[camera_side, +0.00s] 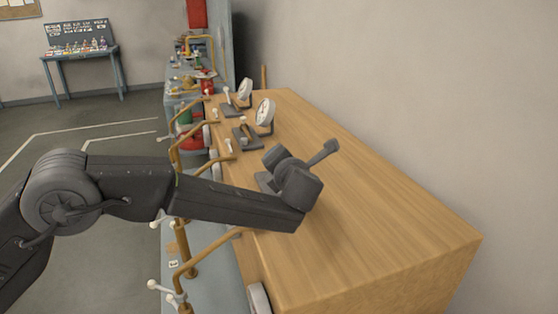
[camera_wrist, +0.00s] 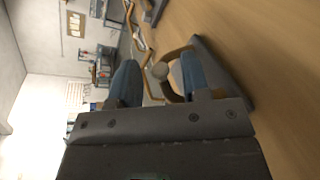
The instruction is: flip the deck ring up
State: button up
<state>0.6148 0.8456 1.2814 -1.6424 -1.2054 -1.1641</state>
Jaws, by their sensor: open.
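In the wrist view, a tan, curved ring-like part (camera_wrist: 171,93) stands by a dark grey plate (camera_wrist: 228,75) on the wooden bench top; I take it for the deck ring. A small round knob (camera_wrist: 160,70) shows beside it. My gripper (camera_wrist: 160,82) is open, its two blue-grey fingers apart, with the knob and part of the ring seen between them. I cannot tell whether a finger touches the ring. In the side view, my gripper (camera_side: 322,152) is low over the bench, and my wrist hides the ring. An edge of a grey plate (camera_side: 264,182) shows beside the wrist.
The wooden bench top (camera_side: 400,230) is clear to the right, with a wall behind it. Farther along stand white-faced gauges (camera_side: 265,112) and a dark fixture (camera_side: 246,138). Brass pipes (camera_side: 208,246) run along the bench's left side, close to my arm.

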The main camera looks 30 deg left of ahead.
jog(key=shift+w+a+f, duration=0.2)
jog(key=shift+w+a, duration=0.25)
jog(key=shift+w, duration=0.1)
jog(key=shift+c, duration=0.3)
jog(key=c, duration=0.7)
jog(key=shift+w+d+r, duration=0.1)
jog(key=shift+w+d+m+g, duration=0.15)
jog(key=shift+w+d+m, duration=0.1)
jog(key=shift+m, duration=0.3)
jog(key=shift+w+d+m+g, duration=0.15)
jog(key=shift+d+m, duration=0.05)
jog(key=shift+m, duration=0.35)
jog(key=shift+w+d+m+g+y, duration=0.3)
jog(key=shift+w+m+y, duration=0.1)
jog(key=shift+m, duration=0.35)
jog(key=shift+w+d+m+g+y, duration=0.3)
jog(key=shift+m+y, duration=0.1)
jog(key=shift+m, duration=0.35)
